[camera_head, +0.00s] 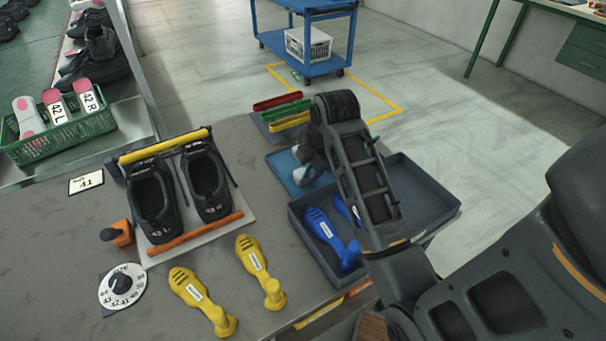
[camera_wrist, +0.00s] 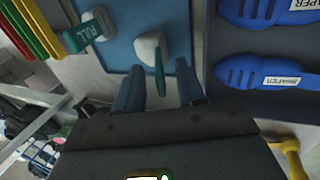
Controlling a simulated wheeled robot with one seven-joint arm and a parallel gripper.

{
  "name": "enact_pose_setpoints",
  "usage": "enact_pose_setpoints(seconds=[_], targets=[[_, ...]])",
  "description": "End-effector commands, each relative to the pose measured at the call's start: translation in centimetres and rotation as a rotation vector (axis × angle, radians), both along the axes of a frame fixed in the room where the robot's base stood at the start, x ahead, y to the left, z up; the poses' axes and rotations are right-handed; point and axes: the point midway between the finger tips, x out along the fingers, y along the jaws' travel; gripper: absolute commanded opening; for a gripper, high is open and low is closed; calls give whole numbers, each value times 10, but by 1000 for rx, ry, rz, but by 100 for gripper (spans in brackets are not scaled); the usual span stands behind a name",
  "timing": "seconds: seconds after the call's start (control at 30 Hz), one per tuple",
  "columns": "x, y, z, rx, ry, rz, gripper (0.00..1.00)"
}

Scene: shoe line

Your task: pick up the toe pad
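Two pale grey toe pads with green pull tabs lie on a blue mat. In the wrist view one toe pad (camera_wrist: 150,46) is straight ahead of my gripper (camera_wrist: 159,70), its green tab between the two fingers. The other toe pad (camera_wrist: 90,27), its tab marked PULL, lies to the left. My gripper is open, and no finger clearly touches the pad. In the head view the blue mat (camera_head: 281,164) and a toe pad (camera_head: 301,176) show beside my arm, which hides the gripper's fingertips.
A dark tray (camera_head: 432,205) with blue shapers (camera_head: 322,228) stands right of the mat. Red, green and yellow strips (camera_head: 285,108) lie behind it. A shoe stand (camera_head: 195,222) and yellow shapers (camera_head: 192,293) are at left. A blue cart (camera_head: 309,40) stands beyond the table.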

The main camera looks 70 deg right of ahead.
Motion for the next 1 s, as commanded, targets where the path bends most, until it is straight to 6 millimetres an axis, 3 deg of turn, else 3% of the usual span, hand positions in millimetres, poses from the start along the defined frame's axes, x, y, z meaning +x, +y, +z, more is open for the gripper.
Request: enact_pose_setpoints(seconds=[0.17,0.57,1.0], targets=[[0,0,0,0,0,0,39],[0,0,0,0,0,0,1],[0,0,0,0,0,0,0]])
